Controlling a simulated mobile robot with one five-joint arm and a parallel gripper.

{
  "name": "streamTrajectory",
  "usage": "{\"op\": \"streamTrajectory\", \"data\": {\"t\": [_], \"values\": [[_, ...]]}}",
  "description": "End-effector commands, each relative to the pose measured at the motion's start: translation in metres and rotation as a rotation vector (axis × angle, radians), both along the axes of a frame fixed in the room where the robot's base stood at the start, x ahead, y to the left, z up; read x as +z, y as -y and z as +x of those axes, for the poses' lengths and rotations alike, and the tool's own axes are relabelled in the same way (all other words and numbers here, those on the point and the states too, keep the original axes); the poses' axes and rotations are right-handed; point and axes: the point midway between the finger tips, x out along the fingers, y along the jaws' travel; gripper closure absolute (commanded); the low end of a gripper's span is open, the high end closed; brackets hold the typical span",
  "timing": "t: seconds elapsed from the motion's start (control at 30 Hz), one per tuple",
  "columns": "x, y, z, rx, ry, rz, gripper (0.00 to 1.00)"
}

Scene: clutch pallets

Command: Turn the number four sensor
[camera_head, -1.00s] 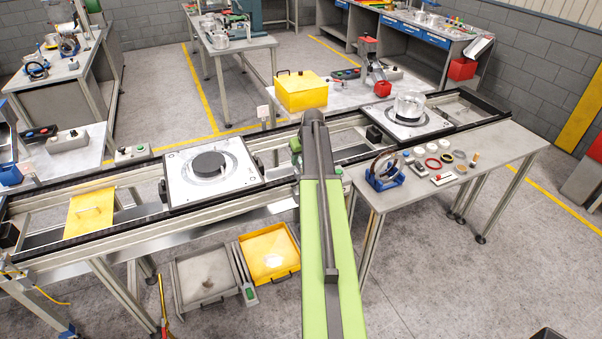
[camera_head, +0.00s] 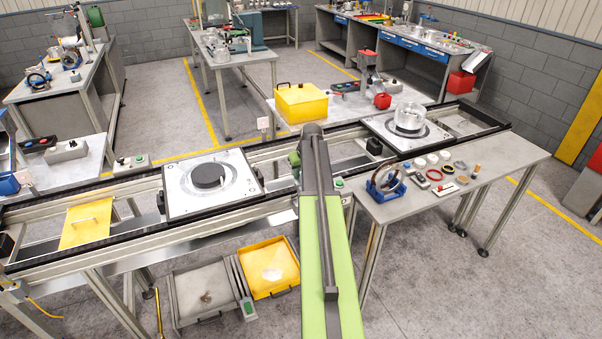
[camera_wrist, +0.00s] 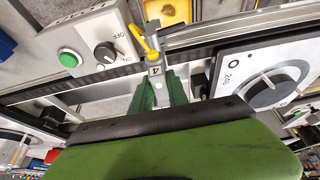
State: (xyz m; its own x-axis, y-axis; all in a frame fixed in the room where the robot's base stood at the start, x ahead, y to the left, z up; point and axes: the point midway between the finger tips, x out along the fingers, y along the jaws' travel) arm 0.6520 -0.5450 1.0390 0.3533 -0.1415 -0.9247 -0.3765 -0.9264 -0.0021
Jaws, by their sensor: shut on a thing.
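The number four sensor (camera_wrist: 155,71) is a small grey block with a "4" label in the wrist view. A yellow cable plug (camera_wrist: 150,45) rises from its far end. The green fingers of my gripper (camera_wrist: 160,91) are closed around the sensor's near part, one on each side. The sensor sits beside the dark conveyor rail. In the head view my arm hides the gripper and the sensor.
A control box (camera_wrist: 88,45) with a green button and black knob is left of the sensor. A pallet plate (camera_wrist: 230,62) with a dark disc is close on the right. The conveyor (camera_head: 110,241) runs across the head view; yellow and grey trays lie below.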

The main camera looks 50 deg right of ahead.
Motion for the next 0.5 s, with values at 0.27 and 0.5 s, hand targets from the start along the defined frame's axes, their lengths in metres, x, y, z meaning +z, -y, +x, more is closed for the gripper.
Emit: {"op": "streamTrajectory", "data": {"t": [0.27,0.5], "values": [[0.0004,-0.0012,-0.0006,-0.074,0.000,-0.007,1.00],[0.0006,-0.0029,0.0007,-0.242,0.002,-0.008,1.00]]}}
